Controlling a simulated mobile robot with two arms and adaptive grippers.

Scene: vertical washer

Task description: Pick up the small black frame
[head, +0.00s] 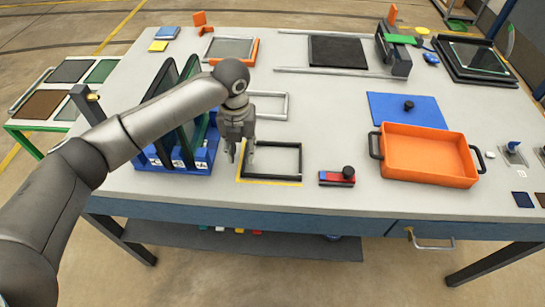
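The small black frame (272,177) lies flat on the table near its front edge, inside yellow corner marks. It is a thin, open rectangle, with the table surface showing through. My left gripper (240,157) points down over the frame's left side, with its two fingers spread apart and nothing visible between them. I cannot tell whether the fingertips touch the frame or hover just above it. The gripper hides part of the frame's left upper corner. My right gripper is out of view.
A blue rack (205,158) with dark upright panels stands left of the frame. A light grey frame (288,104) lies behind it.

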